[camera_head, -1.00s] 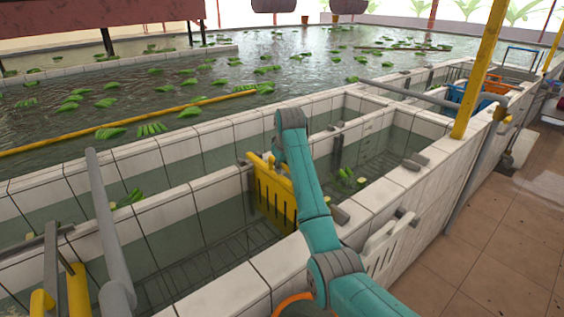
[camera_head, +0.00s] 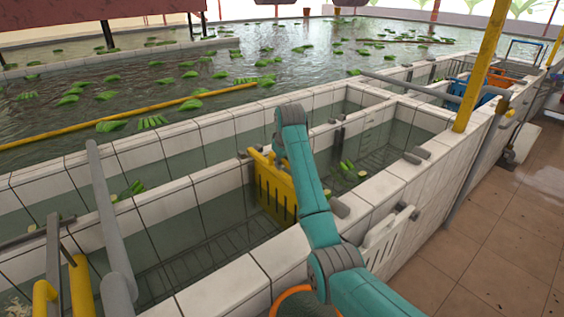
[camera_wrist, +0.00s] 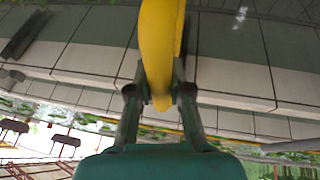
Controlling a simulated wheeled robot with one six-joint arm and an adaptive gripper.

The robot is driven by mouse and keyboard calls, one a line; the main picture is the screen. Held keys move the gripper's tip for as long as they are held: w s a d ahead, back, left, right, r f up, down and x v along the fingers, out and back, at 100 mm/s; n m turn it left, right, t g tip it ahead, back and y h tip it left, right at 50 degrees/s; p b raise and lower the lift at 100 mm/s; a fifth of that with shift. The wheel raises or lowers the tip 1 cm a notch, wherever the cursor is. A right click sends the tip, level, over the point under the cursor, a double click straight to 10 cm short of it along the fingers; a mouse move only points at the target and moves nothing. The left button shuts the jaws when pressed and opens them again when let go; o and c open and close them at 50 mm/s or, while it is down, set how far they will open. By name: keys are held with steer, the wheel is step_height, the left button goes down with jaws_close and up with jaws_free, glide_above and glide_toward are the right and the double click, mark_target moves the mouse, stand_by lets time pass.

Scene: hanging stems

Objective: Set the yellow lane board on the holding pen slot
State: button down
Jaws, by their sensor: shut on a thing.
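The yellow lane board (camera_head: 272,191) is a slotted yellow panel standing upright across a water channel between two white tiled walls, in the head view. My gripper (camera_wrist: 158,92) is shut on the board's top part, which shows as a yellow strip (camera_wrist: 158,40) in the wrist view. In the head view my teal arm reaches over the near wall and hides the board's right part and the gripper's fingers. The board's lower edge is in or near the water; I cannot tell whether it sits in a slot.
A white slotted board (camera_head: 385,243) hangs on the outer wall's right face. A grey pipe (camera_head: 110,215) crosses the channels at left. A yellow post (camera_head: 485,65) rises at right. Green bananas (camera_head: 130,190) float in the water. Tiled floor lies open at right.

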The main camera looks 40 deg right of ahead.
steer(key=shift+f, duration=0.15)
jaws_free()
steer(key=shift+f, duration=0.1)
stand_by(0.4)
stand_by(0.4)
steer(key=v, duration=1)
stand_by(0.9)
stand_by(0.5)
